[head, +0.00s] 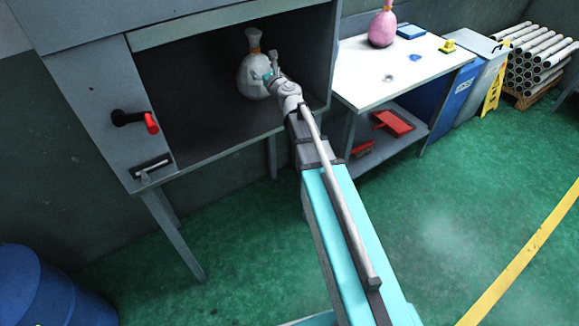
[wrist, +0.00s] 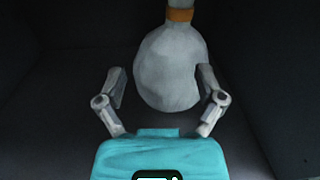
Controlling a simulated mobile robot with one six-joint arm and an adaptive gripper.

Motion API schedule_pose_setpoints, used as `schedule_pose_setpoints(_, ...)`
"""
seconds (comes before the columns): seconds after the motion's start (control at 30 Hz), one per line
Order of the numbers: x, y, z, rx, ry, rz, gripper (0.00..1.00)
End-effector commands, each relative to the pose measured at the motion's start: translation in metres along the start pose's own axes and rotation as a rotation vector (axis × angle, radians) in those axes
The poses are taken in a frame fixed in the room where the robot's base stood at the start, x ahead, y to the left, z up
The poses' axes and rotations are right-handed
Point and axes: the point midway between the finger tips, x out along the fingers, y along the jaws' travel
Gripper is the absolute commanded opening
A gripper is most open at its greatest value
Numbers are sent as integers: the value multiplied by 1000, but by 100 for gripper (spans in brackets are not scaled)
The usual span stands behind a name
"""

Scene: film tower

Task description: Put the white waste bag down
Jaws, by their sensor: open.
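The white waste bag (head: 253,76) stands upright inside the open grey cabinet (head: 190,100), on its floor. It has a tied neck with an orange band. In the wrist view the bag (wrist: 172,70) is just ahead of my gripper (wrist: 162,85). My gripper (head: 270,72) in the head view reaches into the cabinet from the right, close to the bag. Its far finger is partly hidden there.
The cabinet's side wall stands close right of my arm. A white-topped table (head: 400,65) beside it holds a pink bag (head: 382,28) and a blue item (head: 410,32). A red-handled lever (head: 151,122) is on the cabinet front. A blue barrel (head: 45,290) stands at lower left.

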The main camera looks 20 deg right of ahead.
Motion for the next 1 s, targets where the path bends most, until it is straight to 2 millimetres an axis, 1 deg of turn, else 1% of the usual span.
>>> schedule_pose_setpoints(0.17, -22, 40, -13, -354, 43, 170, 88)
schedule_pose_setpoints(0.27, -40, 64, -28, -606, 72, 301, 88)
schedule_pose_setpoints(0.3, -48, 74, -35, -709, 83, 360, 88)
schedule_pose_setpoints(0.4, -71, 94, -56, -961, 108, 511, 88)
schedule_pose_setpoints(0.47, -86, 103, -70, -1103, 120, 607, 88)
schedule_pose_setpoints(0.53, -106, 112, -86, -1265, 133, 726, 88)
schedule_pose_setpoints(0.63, -136, 119, -110, -1479, 148, 908, 88)
schedule_pose_setpoints(0.77, -180, 121, -138, -1721, 157, 1169, 88)
schedule_pose_setpoints(0.9, -230, 112, -163, -1921, 157, 1480, 88)
schedule_pose_setpoints(1.0, -263, 103, -173, -2008, 149, 1692, 88)
